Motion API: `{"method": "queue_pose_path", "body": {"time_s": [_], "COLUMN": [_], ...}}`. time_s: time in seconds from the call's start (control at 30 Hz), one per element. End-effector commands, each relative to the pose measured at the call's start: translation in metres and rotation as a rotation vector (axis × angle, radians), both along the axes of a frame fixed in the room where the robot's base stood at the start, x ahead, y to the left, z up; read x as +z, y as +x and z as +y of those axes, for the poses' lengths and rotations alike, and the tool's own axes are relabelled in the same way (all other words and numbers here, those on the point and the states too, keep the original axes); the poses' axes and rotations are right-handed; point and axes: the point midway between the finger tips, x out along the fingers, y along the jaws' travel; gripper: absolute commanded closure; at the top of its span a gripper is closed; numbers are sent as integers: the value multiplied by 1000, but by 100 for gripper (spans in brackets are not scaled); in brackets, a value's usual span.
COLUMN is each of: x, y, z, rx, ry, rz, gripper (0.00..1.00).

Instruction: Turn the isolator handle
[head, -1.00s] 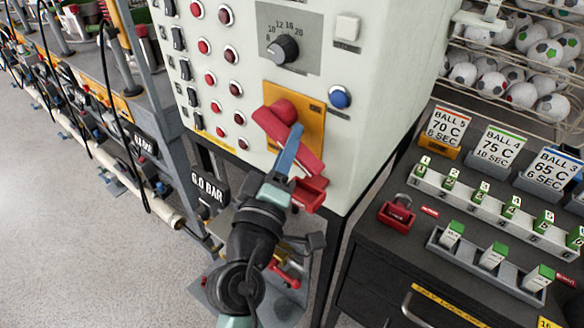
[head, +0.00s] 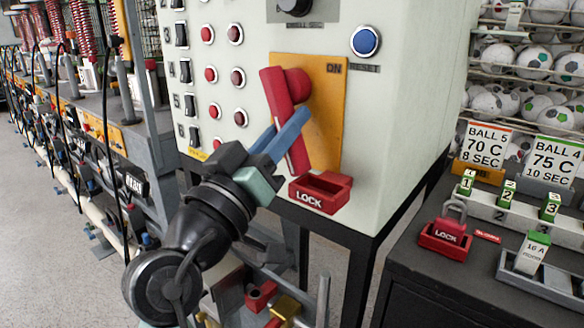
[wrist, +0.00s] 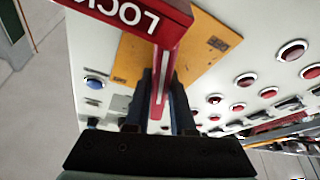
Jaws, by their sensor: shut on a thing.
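The red isolator handle (head: 283,112) sits on a yellow plate (head: 326,104) on the front of the white cabinet. It stands near upright, its lower end leaning slightly right. My gripper (head: 283,140), with blue fingers, is shut on the lower part of the handle. In the wrist view the handle (wrist: 160,88) runs between my two fingers, with the yellow plate (wrist: 205,57) behind. The word ON shows at the plate's upper right; the rest of its marking is hidden or too small.
A red LOCK holder (head: 322,192) juts from the cabinet just below the handle. A blue button (head: 366,41) and several red buttons flank the plate.

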Motion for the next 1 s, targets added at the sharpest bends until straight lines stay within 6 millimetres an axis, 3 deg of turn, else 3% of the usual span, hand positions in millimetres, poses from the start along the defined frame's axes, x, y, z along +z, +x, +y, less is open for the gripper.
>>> {"method": "queue_pose_path", "body": {"time_s": [0.03, 0.5, 1.0], "x": [-10, -7, -3], "y": [1, 8, 10], "z": [3, 12, 15], "rx": [3, 2, 0], "ry": [28, 252, 324], "rz": [-23, -184, -235], "gripper": [100, 100, 100]}}
